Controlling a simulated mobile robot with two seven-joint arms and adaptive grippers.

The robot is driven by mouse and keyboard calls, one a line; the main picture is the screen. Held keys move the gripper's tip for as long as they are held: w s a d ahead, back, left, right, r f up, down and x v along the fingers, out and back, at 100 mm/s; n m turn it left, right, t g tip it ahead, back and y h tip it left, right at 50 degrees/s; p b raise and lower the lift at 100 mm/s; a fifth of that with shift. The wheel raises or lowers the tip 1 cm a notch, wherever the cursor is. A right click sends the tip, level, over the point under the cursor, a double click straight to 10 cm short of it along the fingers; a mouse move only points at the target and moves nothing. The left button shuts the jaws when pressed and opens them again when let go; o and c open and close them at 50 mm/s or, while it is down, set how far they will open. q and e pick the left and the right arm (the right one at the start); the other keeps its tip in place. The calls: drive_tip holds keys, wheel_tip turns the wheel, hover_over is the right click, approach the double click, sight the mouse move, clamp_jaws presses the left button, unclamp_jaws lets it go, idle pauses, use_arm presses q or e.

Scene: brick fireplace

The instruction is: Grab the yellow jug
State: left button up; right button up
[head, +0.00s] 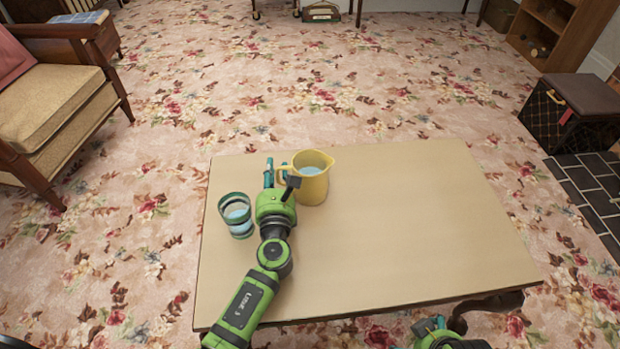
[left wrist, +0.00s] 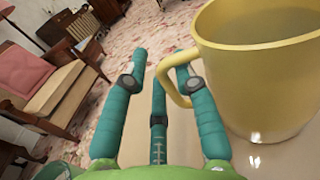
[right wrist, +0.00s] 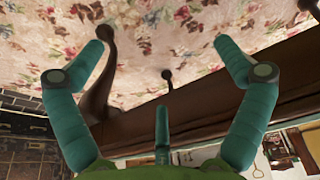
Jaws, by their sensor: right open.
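The yellow jug (head: 315,188) stands upright on the table (head: 400,230), with clear liquid inside, its handle to the left and spout to the right. My left gripper (head: 279,172) is at its handle side. In the left wrist view, the jug (left wrist: 262,95) fills the right side. The left gripper (left wrist: 160,65) has its fingers apart, and the handle's outer bar shows between them with a gap on the left. The right finger overlaps the handle loop. My right gripper (right wrist: 160,45) is open and empty, low by the table's front edge.
The right half of the table is bare. An armchair (head: 55,105) stands at the left, and a dark box stool (head: 572,112) at the right, both off the table.

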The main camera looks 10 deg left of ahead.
use_arm(q)
clamp_jaws()
drive_tip(key=shift+w+r, duration=0.1)
drive_tip(key=shift+r, duration=0.05)
drive_tip(key=shift+r, duration=0.15)
